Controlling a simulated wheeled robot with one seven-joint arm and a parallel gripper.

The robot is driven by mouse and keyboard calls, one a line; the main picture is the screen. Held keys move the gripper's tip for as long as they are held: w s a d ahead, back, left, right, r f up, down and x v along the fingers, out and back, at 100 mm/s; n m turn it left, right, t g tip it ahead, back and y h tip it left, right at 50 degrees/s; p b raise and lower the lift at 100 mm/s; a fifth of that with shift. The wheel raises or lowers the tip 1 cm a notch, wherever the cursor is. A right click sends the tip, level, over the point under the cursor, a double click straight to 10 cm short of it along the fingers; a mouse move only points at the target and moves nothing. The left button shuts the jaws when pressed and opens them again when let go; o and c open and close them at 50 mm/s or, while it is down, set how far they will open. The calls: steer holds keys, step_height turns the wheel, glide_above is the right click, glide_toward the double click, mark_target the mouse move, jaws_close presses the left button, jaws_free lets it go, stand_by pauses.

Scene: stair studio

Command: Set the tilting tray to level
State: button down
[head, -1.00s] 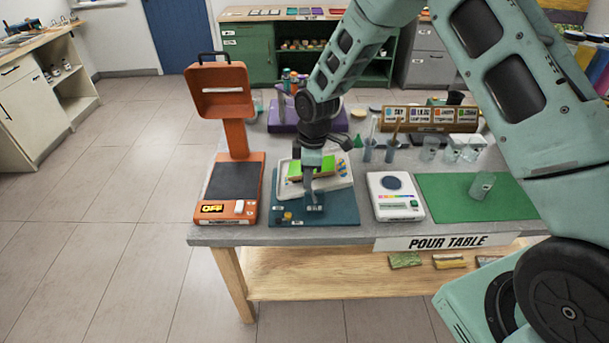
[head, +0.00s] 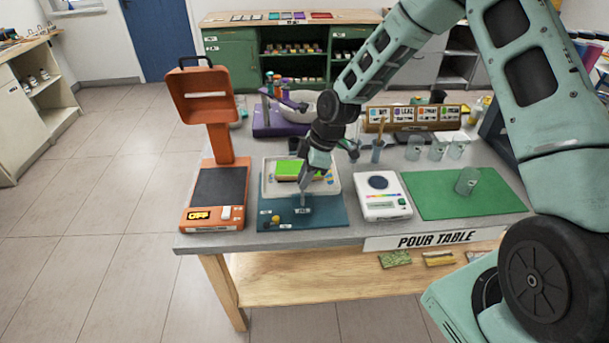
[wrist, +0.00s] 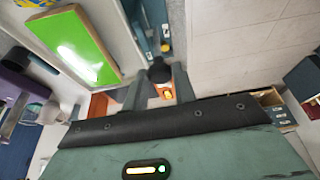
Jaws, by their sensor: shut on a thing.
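The tilting tray (head: 330,186) is a pale tray on a teal base (head: 330,217) at the table's front. It looks close to level in the head view; any slight tilt is hard to judge. A bright green block (head: 288,170) lies on it and also shows in the wrist view (wrist: 75,45). My gripper (head: 304,197) reaches down at the tray's front edge. In the wrist view my gripper (wrist: 158,88) is shut on a dark knob (wrist: 160,71), with an orange and yellow piece beside it. My fingers partly hide the grip.
An orange stand marked OFF (head: 216,190) is close on the left. A white scale (head: 382,205) and a green mat (head: 435,198) with a clear cup (head: 467,181) are on the right. A purple stand (head: 265,122) is behind.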

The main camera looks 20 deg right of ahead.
steer(key=c, duration=1.1)
jaws_free()
steer(key=shift+c, duration=0.2)
steer(key=shift+r, duration=0.1)
steer(key=b+v, duration=0.3)
steer(key=v, duration=1.4)
steer(key=shift+s+r, duration=0.1)
steer(key=s+a+f+m+g+h+b, duration=0.1)
steer(key=s+a+f+m+h+b, duration=0.1)
steer(key=s+a, duration=1)
steer(key=s+a+f+m+b, duration=0.1)
steer(key=s+m, duration=0.1)
steer(key=s, duration=0.7)
steer(key=s+a+m+h, duration=0.1)
steer(key=s+a+m, duration=0.1)
steer(key=s, duration=0.7)
steer(key=shift+s+a+f+m+b, duration=0.25)
steer(key=shift+s+f+m+b, duration=0.05)
steer(key=shift+f+b, duration=0.1)
